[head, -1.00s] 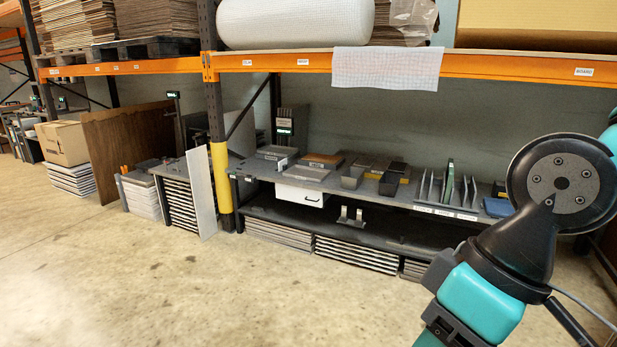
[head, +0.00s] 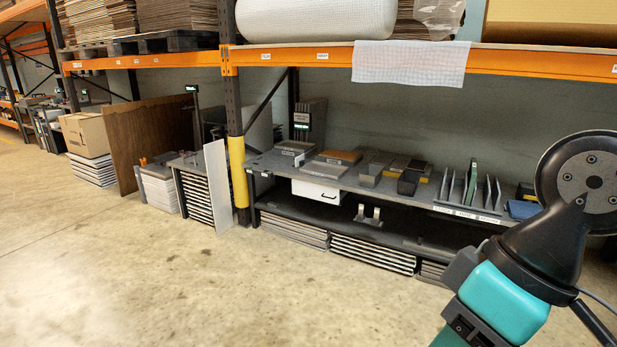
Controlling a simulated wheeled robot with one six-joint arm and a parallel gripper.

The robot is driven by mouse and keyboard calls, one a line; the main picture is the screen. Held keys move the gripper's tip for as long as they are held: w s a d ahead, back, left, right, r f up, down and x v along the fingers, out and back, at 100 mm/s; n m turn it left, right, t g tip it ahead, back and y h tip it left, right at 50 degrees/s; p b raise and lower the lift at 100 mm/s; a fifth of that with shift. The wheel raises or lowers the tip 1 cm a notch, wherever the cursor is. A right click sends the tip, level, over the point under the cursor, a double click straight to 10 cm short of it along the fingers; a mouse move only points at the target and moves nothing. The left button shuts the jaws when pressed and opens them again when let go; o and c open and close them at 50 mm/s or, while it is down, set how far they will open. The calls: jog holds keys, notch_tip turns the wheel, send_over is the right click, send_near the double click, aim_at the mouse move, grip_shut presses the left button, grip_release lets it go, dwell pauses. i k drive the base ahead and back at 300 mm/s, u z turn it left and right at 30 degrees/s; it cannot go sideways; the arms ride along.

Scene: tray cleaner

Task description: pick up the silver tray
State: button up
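I cannot single out one silver tray with certainty. Flat, silver-edged pieces that look like trays lie in a stack (head: 372,253) on the floor under the low workbench. Another stack of thin light-edged pieces (head: 196,197) stands in a dark rack left of the yellow post guard. My arm shows at the right edge, with a teal link and a black joint with a round grey face. My gripper itself is not in view, so its opening and anything in it are hidden.
The grey workbench (head: 345,180) carries flat blocks, upright dividers (head: 468,190) and a white drawer (head: 316,191). A pale upright panel (head: 217,187) and the yellow post guard (head: 238,172) stand at its left end. The concrete floor (head: 180,280) in front is clear.

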aim_at(318, 168)
jog(key=u, duration=0.05)
jog(key=i, duration=1.95)
jog(key=u, duration=0.4)
jog(key=i, duration=2.75)
jog(key=u, duration=0.15)
